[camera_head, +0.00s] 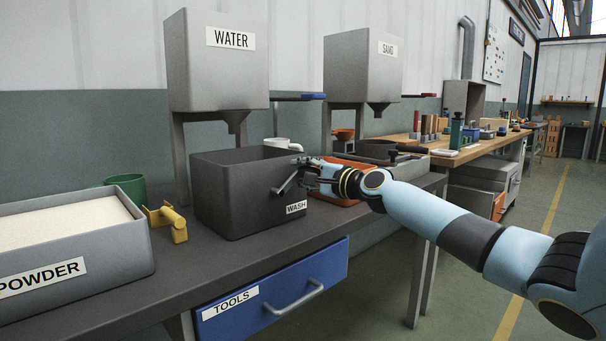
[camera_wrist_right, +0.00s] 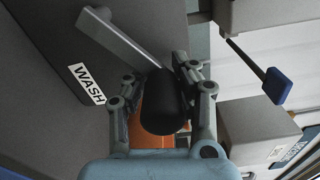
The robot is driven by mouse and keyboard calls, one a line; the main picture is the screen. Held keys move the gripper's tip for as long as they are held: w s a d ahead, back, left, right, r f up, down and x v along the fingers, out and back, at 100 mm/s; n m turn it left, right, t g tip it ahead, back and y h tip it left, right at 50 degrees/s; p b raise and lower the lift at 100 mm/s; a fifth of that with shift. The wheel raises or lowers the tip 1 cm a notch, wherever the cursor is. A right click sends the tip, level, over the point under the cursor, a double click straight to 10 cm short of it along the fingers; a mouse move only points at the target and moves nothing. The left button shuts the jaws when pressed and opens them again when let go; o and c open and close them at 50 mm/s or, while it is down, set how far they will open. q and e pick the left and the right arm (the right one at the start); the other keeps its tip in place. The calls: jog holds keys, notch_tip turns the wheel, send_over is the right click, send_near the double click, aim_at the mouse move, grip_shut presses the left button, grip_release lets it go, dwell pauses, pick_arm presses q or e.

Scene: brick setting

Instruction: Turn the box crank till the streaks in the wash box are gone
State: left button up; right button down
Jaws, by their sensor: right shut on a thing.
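The wash box (camera_head: 236,193) is a dark grey open box labelled WASH, standing on the bench in the head view. Its inside is mostly hidden, so I cannot tell whether streaks show. The crank (camera_head: 287,183) is a grey arm on the box's right side; in the right wrist view the crank arm (camera_wrist_right: 122,38) ends in a black handle (camera_wrist_right: 165,103). My right gripper (camera_head: 309,176) is at the crank, its fingers on both sides of the black handle and shut on it; it also shows in the right wrist view (camera_wrist_right: 164,95). My left gripper is out of view.
A grey powder box (camera_head: 125,240) and a yellow tool (camera_head: 168,221) sit left of the wash box. The WATER hopper (camera_head: 217,75) and SAND hopper (camera_head: 362,75) stand behind. An orange container (camera_head: 345,165) is just right of the gripper. A blue TOOLS drawer (camera_head: 272,290) is below.

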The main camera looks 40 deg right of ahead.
jog(key=shift+a, duration=0.15)
jog(key=c, duration=1)
grip_release()
jog(key=shift+a+r, duration=0.1)
jog(key=shift+s, duration=0.1)
jog(key=shift+s+d, duration=0.2)
jog(key=shift+s, duration=1.65)
jog(key=shift+s+d, duration=0.2)
jog(key=shift+s, duration=1.6)
